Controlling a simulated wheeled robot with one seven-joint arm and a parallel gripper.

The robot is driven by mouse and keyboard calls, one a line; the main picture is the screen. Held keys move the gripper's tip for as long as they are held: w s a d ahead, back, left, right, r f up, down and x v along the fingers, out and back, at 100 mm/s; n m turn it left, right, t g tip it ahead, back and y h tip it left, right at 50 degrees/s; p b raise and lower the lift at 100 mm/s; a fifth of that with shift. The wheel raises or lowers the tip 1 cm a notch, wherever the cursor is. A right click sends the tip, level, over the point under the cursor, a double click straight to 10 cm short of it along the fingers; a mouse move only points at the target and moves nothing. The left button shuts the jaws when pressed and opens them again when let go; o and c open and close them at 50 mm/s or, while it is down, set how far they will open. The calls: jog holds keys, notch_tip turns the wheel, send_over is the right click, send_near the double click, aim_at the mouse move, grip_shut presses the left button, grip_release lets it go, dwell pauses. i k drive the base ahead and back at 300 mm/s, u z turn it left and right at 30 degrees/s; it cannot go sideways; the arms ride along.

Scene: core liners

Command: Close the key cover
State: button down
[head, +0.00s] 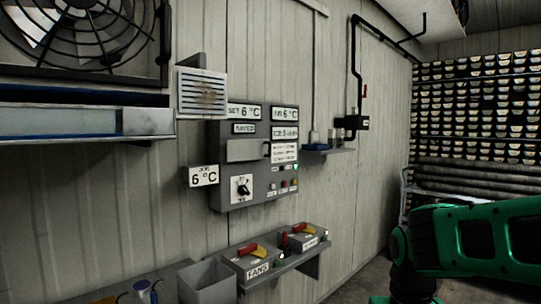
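A grey control panel (228,178) is mounted on the ribbed wall in the middle of the head view. A plain lighter grey plate (245,150) on its face, with a dark handle-like part at its right edge, may be the key cover. I cannot tell from this picture whether it is open or shut. A black rotary knob (243,187) on a white dial sits below it. Small buttons and a green light (295,167) are at the panel's lower right. My green arm reaches in at the lower right, apart from the panel. My gripper is not visible.
Below the panel, a shelf (283,265) holds two switch boxes with red and yellow handles, one labelled FANS (257,272). An open grey bin (207,283) stands to their left. A caged fan (85,35) is at upper left. A rack of stacked core liners (475,100) fills the right.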

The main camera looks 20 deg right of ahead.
aim_at(238, 150)
jog(key=i, duration=1)
